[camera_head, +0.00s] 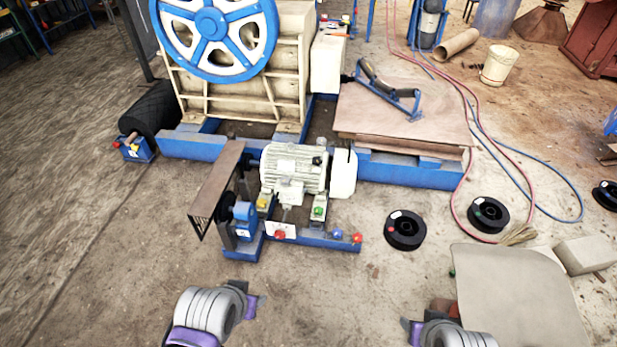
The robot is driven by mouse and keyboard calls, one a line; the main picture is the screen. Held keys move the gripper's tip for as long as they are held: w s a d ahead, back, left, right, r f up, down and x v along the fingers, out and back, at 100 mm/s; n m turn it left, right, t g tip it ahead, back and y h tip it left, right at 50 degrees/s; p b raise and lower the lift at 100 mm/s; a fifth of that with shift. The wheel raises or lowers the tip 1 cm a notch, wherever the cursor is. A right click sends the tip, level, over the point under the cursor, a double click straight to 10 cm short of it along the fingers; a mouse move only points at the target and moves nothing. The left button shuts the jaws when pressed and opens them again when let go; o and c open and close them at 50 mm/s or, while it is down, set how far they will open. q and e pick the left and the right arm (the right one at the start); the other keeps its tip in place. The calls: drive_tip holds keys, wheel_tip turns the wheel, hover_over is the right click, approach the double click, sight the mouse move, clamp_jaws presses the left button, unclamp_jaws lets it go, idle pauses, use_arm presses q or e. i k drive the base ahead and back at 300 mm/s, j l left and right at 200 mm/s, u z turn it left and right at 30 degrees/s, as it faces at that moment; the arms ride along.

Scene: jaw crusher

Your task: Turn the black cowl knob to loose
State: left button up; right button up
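A pale ribbed electric motor (290,168) sits on a blue frame, with a smooth white cowl (343,175) at its right end. A small dark part (317,160) shows near the join of motor and cowl; it is too small to tell whether it is the black cowl knob or how it is turned. My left gripper (254,303) is low in the view, in front of the motor frame and apart from it. My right gripper (412,326) is low to the right, apart from everything on the frame. Their finger gaps are not clear.
Red knobs (279,234) (356,238), a blue knob (337,233) and a green one (318,211) sit on the frame. A brown belt guard (215,182) stands left. Black spools (405,230) (488,214) and a beige sheet (515,290) lie right. Concrete in front is clear.

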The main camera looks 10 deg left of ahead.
sight(317, 161)
drive_tip(key=i+j, duration=0.25)
drive_tip(key=i, duration=0.25)
drive_tip(key=i+j, duration=0.25)
drive_tip(key=i, duration=0.25)
drive_tip(key=i+j, duration=0.3)
drive_tip(key=i, duration=0.15)
